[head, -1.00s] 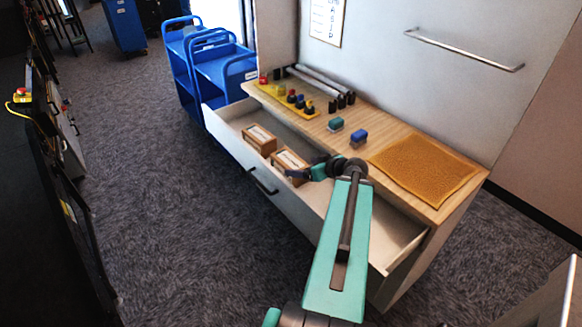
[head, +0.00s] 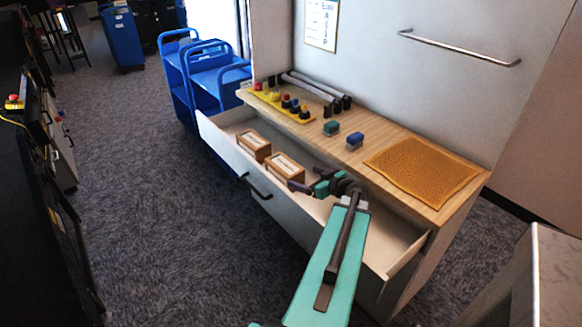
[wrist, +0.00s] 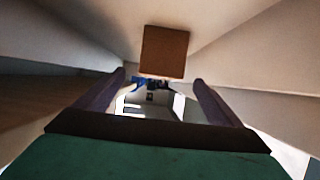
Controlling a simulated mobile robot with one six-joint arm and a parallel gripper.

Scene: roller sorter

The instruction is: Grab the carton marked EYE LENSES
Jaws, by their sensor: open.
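Two brown cartons with white labels sit in the open drawer, a far one (head: 253,146) and a near one (head: 285,167). The label print is too small to read, so I cannot tell which is marked EYE LENSES. My gripper (head: 298,187) is over the drawer, just right of and below the near carton in the head view. In the wrist view, my gripper (wrist: 160,80) has its two dark fingers spread with nothing between them. A plain brown carton face (wrist: 165,51) shows beyond the fingertips, slightly above the middle of the gap.
The open drawer (head: 225,158) has walls close around my gripper. The wooden top above it holds a yellow rack (head: 280,104), a green block (head: 331,128), a blue block (head: 354,141) and an orange mat (head: 422,172). Blue carts (head: 215,75) stand behind.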

